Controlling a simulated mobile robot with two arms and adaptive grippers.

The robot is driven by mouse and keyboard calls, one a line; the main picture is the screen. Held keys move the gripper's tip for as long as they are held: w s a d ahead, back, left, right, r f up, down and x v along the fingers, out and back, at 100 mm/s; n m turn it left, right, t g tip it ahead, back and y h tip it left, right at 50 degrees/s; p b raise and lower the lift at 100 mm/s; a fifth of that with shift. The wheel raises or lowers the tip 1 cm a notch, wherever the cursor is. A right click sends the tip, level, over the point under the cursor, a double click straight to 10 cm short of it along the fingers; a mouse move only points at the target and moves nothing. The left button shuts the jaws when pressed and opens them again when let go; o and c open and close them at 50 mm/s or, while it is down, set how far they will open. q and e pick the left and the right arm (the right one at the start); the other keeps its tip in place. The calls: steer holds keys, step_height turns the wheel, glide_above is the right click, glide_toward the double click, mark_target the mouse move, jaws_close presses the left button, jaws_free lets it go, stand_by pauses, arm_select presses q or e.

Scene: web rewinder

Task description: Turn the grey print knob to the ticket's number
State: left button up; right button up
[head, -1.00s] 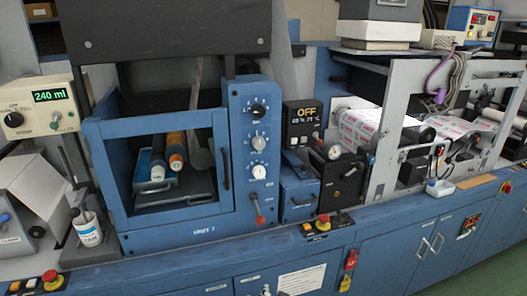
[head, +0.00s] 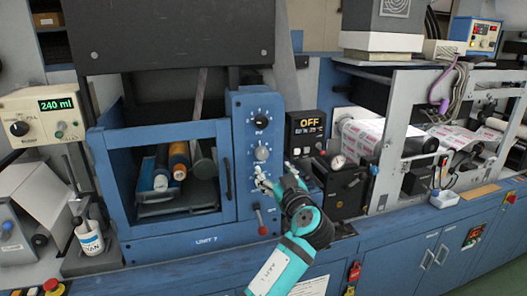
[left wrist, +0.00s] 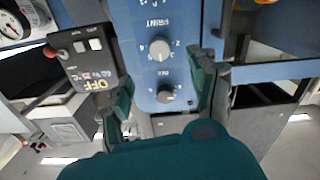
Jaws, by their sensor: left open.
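The grey print knob (head: 261,153) is the middle of three knobs on the upright blue panel in the head view. It also shows in the left wrist view (left wrist: 160,49), upside down under the PRINT lettering; its exact setting is too small to tell. The black INK knob (head: 260,117) is above it. The third, white knob is partly hidden behind my gripper. My left gripper (head: 275,179) is open, low and right in front of the panel. I cannot make out a readable ticket.
A red-tipped lever (head: 262,222) hangs below the knobs. The black OFF display box (head: 303,130) and a dark gauge box (head: 346,185) stand right of the panel. The open blue frame with rollers (head: 160,240) is to its left.

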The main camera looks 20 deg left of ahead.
mark_target(263, 156)
arm_select(q)
steer(key=p+x, duration=0.3)
steer(key=x, duration=0.7)
steer(key=shift+w+a, duration=0.15)
steer(key=c, duration=1.2)
steer(key=shift+o, duration=0.2)
steer(key=shift+f, duration=0.1)
